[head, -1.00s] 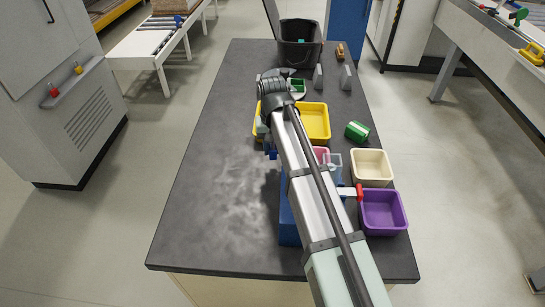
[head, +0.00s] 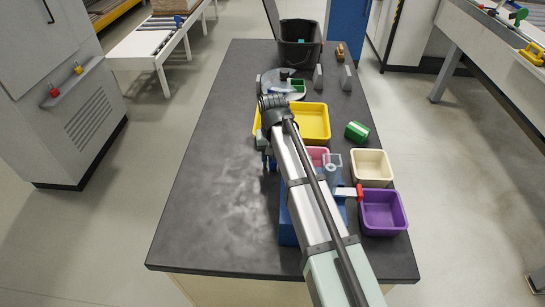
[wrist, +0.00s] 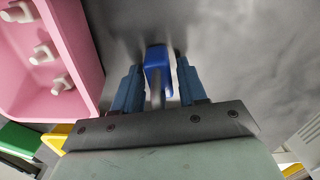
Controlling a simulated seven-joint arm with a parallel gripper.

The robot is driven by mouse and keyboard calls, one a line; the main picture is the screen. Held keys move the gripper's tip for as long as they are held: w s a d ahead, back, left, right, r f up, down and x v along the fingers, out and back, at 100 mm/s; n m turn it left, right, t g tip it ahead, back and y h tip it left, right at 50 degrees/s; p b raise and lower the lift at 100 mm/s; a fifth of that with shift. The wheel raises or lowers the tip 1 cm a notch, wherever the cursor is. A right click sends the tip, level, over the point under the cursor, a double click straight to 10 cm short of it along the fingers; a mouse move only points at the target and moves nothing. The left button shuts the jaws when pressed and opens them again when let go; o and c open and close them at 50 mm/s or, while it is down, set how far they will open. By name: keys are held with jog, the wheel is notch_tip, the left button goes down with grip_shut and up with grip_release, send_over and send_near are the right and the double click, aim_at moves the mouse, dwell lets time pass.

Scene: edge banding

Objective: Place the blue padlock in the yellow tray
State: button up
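The blue padlock (wrist: 158,56), with a grey shackle, is in the wrist view between the two blue fingers of my gripper (wrist: 160,75). The fingers stand apart on either side of it, and I see no clear grip on it. In the head view my gripper (head: 269,161) is low over the dark table, left of the pink tray; I cannot make out the padlock there. The yellow tray (head: 317,122) stands just beyond, partly hidden by my arm, and the part I see is empty.
The pink tray (wrist: 60,98) with several whitish pieces lies close beside my gripper. A cream tray (head: 371,167), a purple tray (head: 383,212) and a green block (head: 357,131) are to the right. A black bin (head: 299,43) stands at the back. The table's left side is clear.

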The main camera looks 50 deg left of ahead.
jog(key=shift+o, duration=1.1)
notch_tip(320, 180, up, 13)
jog(key=shift+s, duration=0.2)
jog(key=shift+r, duration=0.45)
jog(key=shift+c, duration=1.2)
jog(key=shift+s+f, duration=0.1)
